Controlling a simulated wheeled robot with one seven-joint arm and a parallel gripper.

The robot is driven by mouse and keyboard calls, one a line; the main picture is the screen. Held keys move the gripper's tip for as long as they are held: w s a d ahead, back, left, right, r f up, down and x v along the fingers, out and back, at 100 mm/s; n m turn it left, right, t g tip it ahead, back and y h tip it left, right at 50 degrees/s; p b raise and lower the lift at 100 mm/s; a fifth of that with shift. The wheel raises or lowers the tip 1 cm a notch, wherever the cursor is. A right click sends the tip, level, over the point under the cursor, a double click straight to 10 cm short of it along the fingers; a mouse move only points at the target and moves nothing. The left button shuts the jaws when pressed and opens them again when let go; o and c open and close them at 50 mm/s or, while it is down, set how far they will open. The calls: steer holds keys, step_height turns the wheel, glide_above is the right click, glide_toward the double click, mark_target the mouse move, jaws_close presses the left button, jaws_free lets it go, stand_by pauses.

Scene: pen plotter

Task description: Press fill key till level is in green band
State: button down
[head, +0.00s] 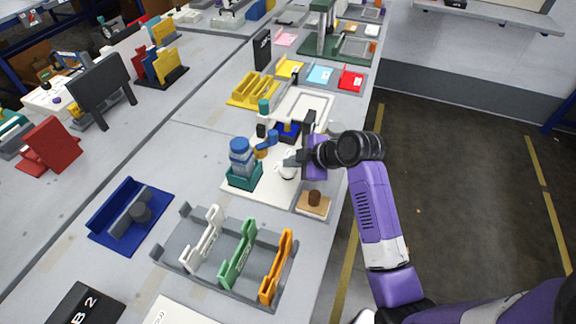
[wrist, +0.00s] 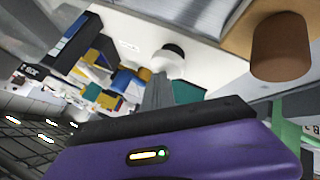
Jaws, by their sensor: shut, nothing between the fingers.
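My gripper (head: 289,162) is shut and empty, held low over the white plotter base (head: 262,190). In the wrist view its closed fingertips (wrist: 158,82) end close to a small white round piece with a dark part (wrist: 168,62); I cannot tell whether they touch. A white round piece (head: 287,174) also shows just below the fingertips in the head view. I cannot tell whether this is the fill key. A blue bottle (head: 241,152) stands in a teal holder (head: 244,178) left of my gripper. No level or green band can be made out.
A wooden block (head: 312,208) with a brown knob (head: 315,197) stands near the table edge, close to my gripper. A grey tray (head: 215,262) with white, green and orange holders lies in front. A blue-and-yellow piece (head: 286,132) is behind my gripper.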

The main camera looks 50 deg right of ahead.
mark_target(291, 170)
stand_by(0.3)
steer(key=shift+r+p, duration=1)
steer(key=shift+r, duration=0.1)
steer(key=shift+r, duration=0.15)
step_height(291, 170, up, 5)
steer(key=p, duration=0.4)
stand_by(0.7)
